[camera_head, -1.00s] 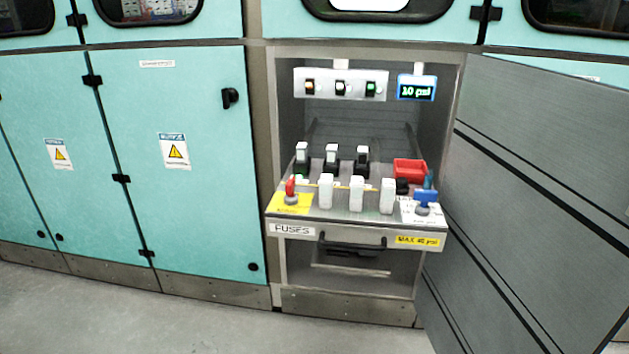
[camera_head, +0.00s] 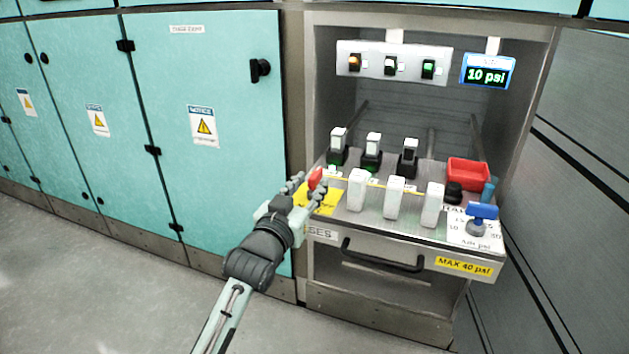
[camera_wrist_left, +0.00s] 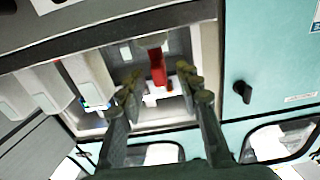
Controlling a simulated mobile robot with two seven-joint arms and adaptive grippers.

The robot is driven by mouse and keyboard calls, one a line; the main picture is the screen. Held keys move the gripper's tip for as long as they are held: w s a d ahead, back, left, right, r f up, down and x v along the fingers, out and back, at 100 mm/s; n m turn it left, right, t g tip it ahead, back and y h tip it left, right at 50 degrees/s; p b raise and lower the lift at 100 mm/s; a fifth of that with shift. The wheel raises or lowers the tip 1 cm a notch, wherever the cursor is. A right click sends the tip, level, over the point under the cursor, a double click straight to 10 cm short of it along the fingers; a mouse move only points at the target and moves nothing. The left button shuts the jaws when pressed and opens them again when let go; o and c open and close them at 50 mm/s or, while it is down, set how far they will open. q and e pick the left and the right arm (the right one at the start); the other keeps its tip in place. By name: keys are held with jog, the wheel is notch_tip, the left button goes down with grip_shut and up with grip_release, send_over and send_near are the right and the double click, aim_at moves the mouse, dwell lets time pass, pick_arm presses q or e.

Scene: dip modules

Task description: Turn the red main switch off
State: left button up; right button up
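The red main switch (camera_head: 316,178) is a small red handle on the yellow plate (camera_head: 329,200) at the left front of the pulled-out fuse drawer. It also shows in the left wrist view (camera_wrist_left: 157,68), upright in that picture. My left gripper (camera_head: 309,184) is at the drawer's left front corner, with its fingers beside the switch. In the left wrist view my left gripper (camera_wrist_left: 161,82) is open, one finger on each side of the red handle, with gaps visible. The gripper partly hides the switch's base and the FUSES label. My right gripper is not in view.
Several white fuses (camera_head: 394,198) stand on the drawer right of the switch. A red tray (camera_head: 468,174) and a blue valve handle (camera_head: 482,212) sit at its right. A display (camera_head: 487,76) reads 10 psi. An open grey door stands right; the floor ahead is clear.

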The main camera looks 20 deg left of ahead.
pick_arm(q)
jog(key=shift+w, duration=1.05)
jog(key=shift+c, duration=0.3)
grip_shut()
